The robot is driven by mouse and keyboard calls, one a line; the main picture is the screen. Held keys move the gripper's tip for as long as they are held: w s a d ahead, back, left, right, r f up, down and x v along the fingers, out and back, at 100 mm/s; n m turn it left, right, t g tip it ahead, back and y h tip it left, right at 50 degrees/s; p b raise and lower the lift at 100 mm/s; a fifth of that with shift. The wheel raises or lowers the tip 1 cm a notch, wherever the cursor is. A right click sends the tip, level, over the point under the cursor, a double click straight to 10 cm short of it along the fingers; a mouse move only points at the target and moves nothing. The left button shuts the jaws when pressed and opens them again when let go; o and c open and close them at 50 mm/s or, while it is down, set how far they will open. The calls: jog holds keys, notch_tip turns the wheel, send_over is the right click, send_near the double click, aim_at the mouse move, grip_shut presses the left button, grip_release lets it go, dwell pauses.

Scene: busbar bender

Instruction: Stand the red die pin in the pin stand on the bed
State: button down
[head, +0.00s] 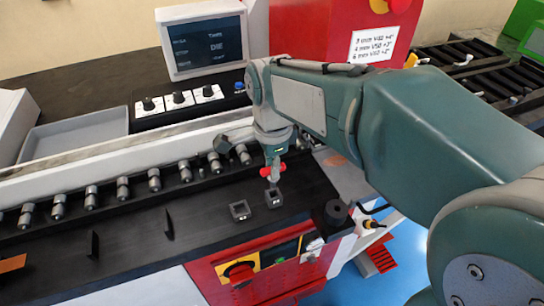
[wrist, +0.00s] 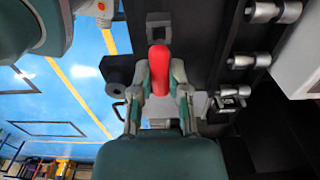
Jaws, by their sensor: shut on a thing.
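A grey lower part of the pin reaches down to a small square holder (head: 274,200) on the black bed (head: 190,240). I cannot tell whether its end is inside that holder or just above it. A second square holder (head: 240,210) stands to the left; one holder (wrist: 159,20) shows beyond the pin in the wrist view.
A row of grey rollers (head: 122,188) lines the back of the bed. Two thin dark upright plates (head: 169,225) stand at left. A dark round post (head: 335,212) stands at the right corner. A control panel (head: 178,100) and screen (head: 205,45) are behind.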

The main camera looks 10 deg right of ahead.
aim_at(273, 187)
jog(key=shift+f, duration=0.65)
jog(key=shift+s+f, duration=0.1)
jog(key=shift+f, duration=1.8)
dwell(1.0)
jog(key=c, duration=0.5)
grip_release()
jog(key=shift+c, duration=0.2)
notch_tip(273, 187, up, 12)
jog(key=shift+f, duration=0.1)
